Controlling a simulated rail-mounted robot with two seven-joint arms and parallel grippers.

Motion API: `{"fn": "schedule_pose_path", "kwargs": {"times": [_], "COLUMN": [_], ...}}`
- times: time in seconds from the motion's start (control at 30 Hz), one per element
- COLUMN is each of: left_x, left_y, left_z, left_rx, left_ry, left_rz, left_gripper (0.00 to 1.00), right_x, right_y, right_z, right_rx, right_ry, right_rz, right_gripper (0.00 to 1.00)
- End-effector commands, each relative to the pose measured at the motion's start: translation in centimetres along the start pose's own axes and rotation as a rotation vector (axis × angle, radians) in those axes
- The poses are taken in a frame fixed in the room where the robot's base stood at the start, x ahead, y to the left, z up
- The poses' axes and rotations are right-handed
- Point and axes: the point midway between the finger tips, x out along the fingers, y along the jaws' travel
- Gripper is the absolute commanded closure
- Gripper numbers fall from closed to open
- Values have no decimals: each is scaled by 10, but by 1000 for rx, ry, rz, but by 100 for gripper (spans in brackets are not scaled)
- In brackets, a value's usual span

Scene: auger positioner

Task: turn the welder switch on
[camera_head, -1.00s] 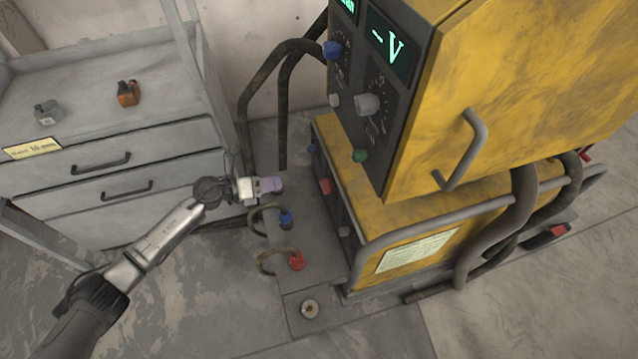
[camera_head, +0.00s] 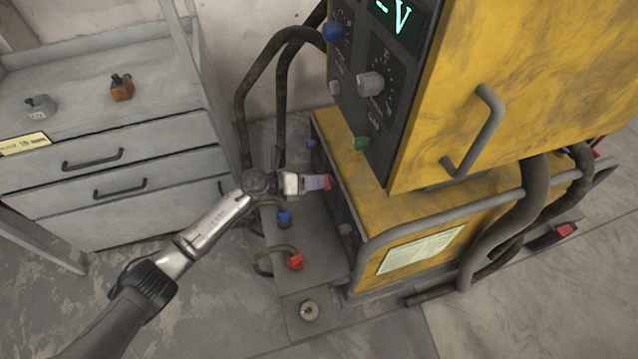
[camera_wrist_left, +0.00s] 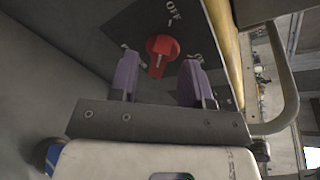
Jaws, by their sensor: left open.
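The welder (camera_head: 440,219) is a yellow machine with a dark front panel. Its red switch knob (camera_wrist_left: 162,48) sits on that panel in the left wrist view, with a white mark on it and an "OFF" label above it. My left gripper (camera_head: 322,183) is at the lower front panel in the head view, its fingers reaching the red knob. In the left wrist view my left gripper (camera_wrist_left: 160,78) is open, with one purple finger on either side of the knob. I cannot tell whether the fingers touch it. My right gripper is not in view.
The upper yellow unit (camera_head: 500,90) with dials and a green display overhangs the lower box. Blue (camera_head: 284,217) and red (camera_head: 295,261) cable plugs sit below my left gripper. A grey drawer cabinet (camera_head: 110,160) stands at the left. Open floor lies in front.

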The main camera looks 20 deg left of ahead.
Motion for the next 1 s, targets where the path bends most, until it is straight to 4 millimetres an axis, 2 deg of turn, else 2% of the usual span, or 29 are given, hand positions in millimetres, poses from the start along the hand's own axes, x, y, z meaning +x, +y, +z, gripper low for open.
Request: {"fn": "schedule_pose_path", "kwargs": {"times": [0.2, 0.57, 1.0], "left_x": [15, 17, 17], "left_y": [0, 0, 0], "left_z": [0, 0, 0], "left_rx": [0, 0, 0], "left_ry": [0, 1, 1], "left_rz": [-1, 0, 0], "left_gripper": [56, 56, 97], "right_x": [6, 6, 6], "right_y": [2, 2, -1], "right_z": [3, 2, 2], "right_rx": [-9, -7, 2], "right_ry": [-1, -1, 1], "right_rz": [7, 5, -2], "right_gripper": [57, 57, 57]}}
